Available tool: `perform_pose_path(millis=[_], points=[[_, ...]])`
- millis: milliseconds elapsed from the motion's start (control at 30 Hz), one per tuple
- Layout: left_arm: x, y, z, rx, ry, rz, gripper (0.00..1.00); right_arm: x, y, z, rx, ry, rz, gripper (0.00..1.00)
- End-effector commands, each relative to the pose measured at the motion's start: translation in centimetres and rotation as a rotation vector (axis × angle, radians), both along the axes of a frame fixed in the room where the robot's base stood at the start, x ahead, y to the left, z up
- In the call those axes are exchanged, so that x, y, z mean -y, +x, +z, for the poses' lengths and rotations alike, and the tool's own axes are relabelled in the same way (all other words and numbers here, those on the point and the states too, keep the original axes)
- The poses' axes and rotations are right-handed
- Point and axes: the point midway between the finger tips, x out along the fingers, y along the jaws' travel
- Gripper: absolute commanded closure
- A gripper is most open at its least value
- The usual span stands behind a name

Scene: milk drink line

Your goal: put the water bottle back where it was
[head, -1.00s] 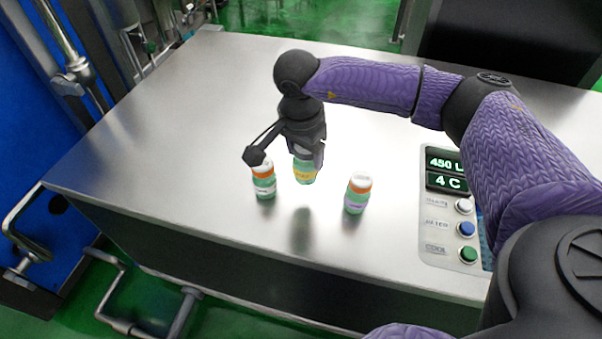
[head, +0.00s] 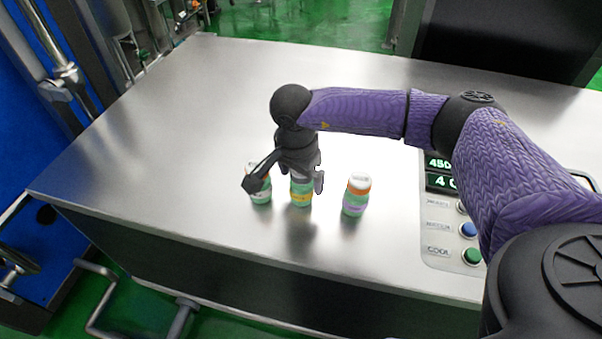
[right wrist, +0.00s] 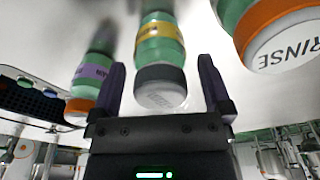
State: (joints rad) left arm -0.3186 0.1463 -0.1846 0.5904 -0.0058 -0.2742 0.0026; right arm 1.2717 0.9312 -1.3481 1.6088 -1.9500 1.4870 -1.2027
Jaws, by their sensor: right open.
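Three small green bottles stand in a row on the steel table top (head: 180,120). The middle bottle (head: 300,197) has a yellow band; in the right wrist view it (right wrist: 160,48) shows a grey cap. My right gripper (head: 301,180) is open around it from above, and in the right wrist view the fingers (right wrist: 161,75) stand on either side of it. The left bottle (head: 261,197) has an orange band and is partly hidden by my gripper; its cap (right wrist: 285,42) reads RINSE. The right bottle (head: 354,203) has a purple label. No label reading water is legible.
A control panel (head: 436,240) with a display and several buttons is set in the table's right side, partly behind my arm. Blue machinery (head: 40,130) stands at the left. The table behind and left of the bottles is clear.

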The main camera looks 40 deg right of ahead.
Motion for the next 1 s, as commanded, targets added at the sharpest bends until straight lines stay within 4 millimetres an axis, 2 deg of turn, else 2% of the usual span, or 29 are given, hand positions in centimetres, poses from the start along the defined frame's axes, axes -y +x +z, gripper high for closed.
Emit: perform_pose_path(millis=[67,300,433,600,1000], points=[[0.0,0.2,0.8,0.005,0.0,0.0,0.0,-0.1,0.0,1.5,0.005,0.001,0.001,0.0],[0.0,1.2,3.8,0.034,-0.002,-0.001,0.0,-0.9,-0.2,8.6,0.008,0.001,0.002,0.0],[0.1,1.7,4.5,0.051,-0.005,-0.004,0.0,-1.2,-0.3,11.1,0.006,0.001,0.002,0.0],[0.2,2.1,4.8,0.06,-0.006,-0.005,0.0,-1.4,-0.4,12.2,0.002,0.0,0.001,0.0],[0.2,1.9,4.7,0.058,-0.008,-0.006,0.0,-1.4,-0.4,12.1,0.0,-0.001,0.001,0.0]])
